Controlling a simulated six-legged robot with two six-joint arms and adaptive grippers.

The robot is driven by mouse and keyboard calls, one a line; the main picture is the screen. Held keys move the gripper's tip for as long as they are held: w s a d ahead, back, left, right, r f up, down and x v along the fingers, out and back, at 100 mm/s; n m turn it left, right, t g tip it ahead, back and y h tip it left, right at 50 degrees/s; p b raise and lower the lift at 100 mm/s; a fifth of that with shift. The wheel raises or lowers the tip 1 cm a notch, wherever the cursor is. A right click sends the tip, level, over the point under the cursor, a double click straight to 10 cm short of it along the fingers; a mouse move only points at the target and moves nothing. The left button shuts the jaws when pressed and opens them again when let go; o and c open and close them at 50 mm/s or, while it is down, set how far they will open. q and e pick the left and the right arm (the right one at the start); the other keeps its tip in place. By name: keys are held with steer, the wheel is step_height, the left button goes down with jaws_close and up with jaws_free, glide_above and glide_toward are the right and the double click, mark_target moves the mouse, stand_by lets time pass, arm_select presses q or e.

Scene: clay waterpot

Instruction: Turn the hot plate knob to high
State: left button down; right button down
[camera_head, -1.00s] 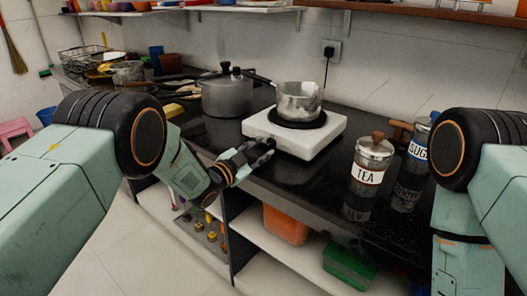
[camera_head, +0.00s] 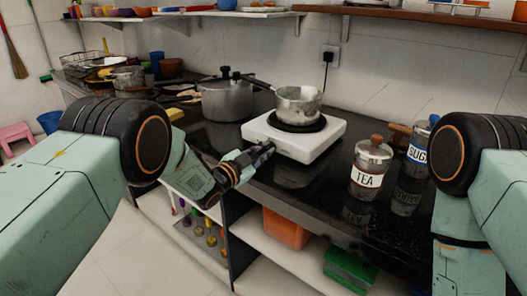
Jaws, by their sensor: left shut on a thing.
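The white hot plate (camera_head: 318,147) stands on the black counter with a small metal saucepan (camera_head: 298,103) on its dark burner. My left gripper (camera_head: 264,152) is at the front left of the hot plate, its fingers shut at the front face where the knob would be. The knob itself is hidden behind the fingers, so its setting cannot be seen. My right arm shows at the right edge, but its gripper is out of view.
A TEA jar (camera_head: 371,168) and a SUGAR jar (camera_head: 419,150) stand on the counter to the right. A large grey pot (camera_head: 227,97) stands left of the hot plate. Below the counter, a shelf holds an orange container (camera_head: 286,228) and a green box (camera_head: 348,268).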

arm_select(q)
steer(key=shift+f, duration=0.1)
steer(key=shift+f+m+b, duration=0.1)
steer(key=shift+m+b, duration=0.5)
steer(key=shift+m, duration=1.5)
steer(key=shift+a, duration=0.1)
steer(key=c, duration=1.4)
jaws_free()
